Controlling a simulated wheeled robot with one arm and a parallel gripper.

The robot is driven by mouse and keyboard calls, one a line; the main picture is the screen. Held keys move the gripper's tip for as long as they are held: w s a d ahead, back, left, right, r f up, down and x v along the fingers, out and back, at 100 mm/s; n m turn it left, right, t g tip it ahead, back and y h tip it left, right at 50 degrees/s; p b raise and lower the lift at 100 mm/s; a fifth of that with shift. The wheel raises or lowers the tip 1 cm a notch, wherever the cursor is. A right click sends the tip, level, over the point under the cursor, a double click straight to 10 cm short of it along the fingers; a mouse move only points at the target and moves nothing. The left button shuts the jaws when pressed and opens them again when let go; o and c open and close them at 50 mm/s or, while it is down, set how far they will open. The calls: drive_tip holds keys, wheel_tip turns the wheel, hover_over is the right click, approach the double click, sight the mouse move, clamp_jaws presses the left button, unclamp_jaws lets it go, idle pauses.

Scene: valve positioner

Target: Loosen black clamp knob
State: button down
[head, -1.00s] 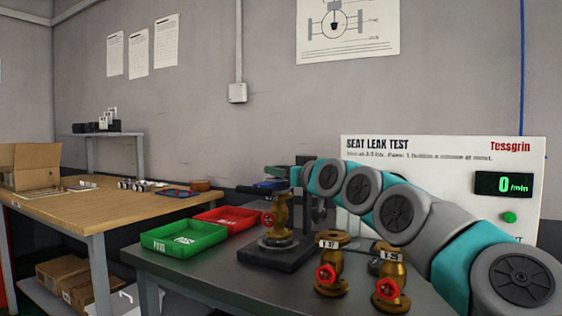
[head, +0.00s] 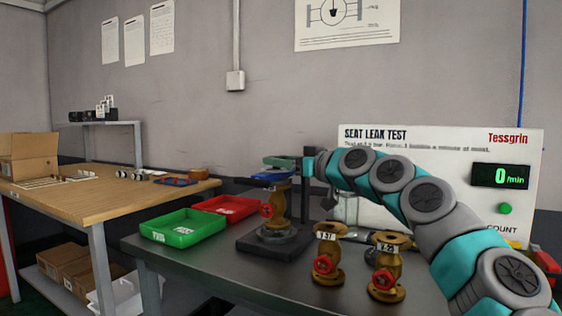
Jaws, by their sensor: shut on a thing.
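A brass valve (head: 278,204) with a red handwheel stands upright on the black test stand (head: 252,247), centre of the head view. My gripper (head: 275,171), with a green and a blue finger, reaches in from the right just above this valve. It is shut at the top of the clamp. The black clamp knob is not clearly visible; the fingers cover the spot. A dark upright (head: 308,180) of the stand shows just right of the fingers.
Two brass valves, V-37 (head: 327,255) and V-29 (head: 387,268), stand at the bench front, below my arm. A green tray (head: 182,230) and a red tray (head: 224,206) lie on the left. The seat leak test panel (head: 450,165) reads 0/min behind my arm.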

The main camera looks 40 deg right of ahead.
drive_tip(key=shift+c, duration=1.4)
unclamp_jaws()
drive_tip(key=s+b, duration=0.1)
drive_tip(key=s, duration=0.6)
drive_tip(key=shift+s+d, duration=0.35)
drive_tip(key=shift+s, duration=0.05)
drive_tip(key=shift+a, duration=0.1)
